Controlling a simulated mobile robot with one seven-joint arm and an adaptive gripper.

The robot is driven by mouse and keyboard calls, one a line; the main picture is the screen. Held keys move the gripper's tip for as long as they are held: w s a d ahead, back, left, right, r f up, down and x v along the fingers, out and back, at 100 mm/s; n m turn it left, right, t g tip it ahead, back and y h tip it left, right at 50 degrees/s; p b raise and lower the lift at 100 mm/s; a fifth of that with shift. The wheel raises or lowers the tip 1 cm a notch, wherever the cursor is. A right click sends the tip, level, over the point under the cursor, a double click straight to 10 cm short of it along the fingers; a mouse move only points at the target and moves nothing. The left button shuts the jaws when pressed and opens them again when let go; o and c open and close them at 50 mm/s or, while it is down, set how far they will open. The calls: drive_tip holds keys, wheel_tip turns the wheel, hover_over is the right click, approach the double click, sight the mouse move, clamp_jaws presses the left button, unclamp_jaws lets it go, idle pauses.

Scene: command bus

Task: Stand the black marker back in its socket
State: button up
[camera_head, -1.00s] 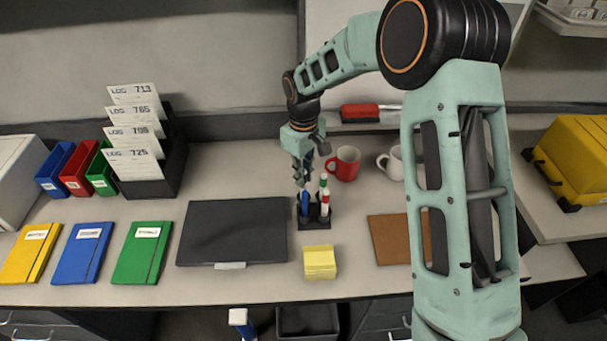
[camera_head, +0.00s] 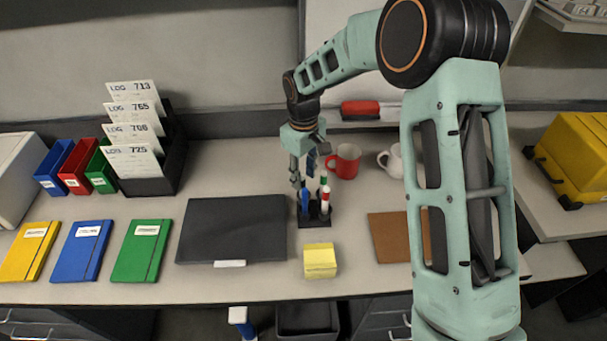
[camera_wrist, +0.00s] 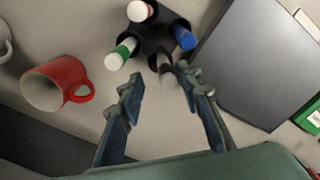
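The dark marker holder (camera_head: 314,222) stands on the desk, and in the wrist view (camera_wrist: 150,38) it lies just beyond my fingertips. The black marker (camera_wrist: 165,68) stands in the socket nearest my gripper, its pale grey end towards the camera. In the head view I cannot make it out. A blue marker (camera_wrist: 184,38), a green marker (camera_wrist: 118,54) and a red marker (camera_wrist: 141,11) stand in other sockets. My gripper (camera_head: 303,178) is open above the holder. In the wrist view its fingers (camera_wrist: 159,80) are spread on either side of the black marker, apart from it.
A red mug (camera_head: 346,162) and a white mug (camera_head: 391,162) stand behind the holder to the right. A closed dark laptop (camera_head: 230,230) lies left. Yellow notes (camera_head: 320,261) lie in front, a brown pad (camera_head: 390,238) right.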

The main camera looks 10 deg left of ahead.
wheel_tip(320, 180, up, 12)
idle(0.4)
idle(0.4)
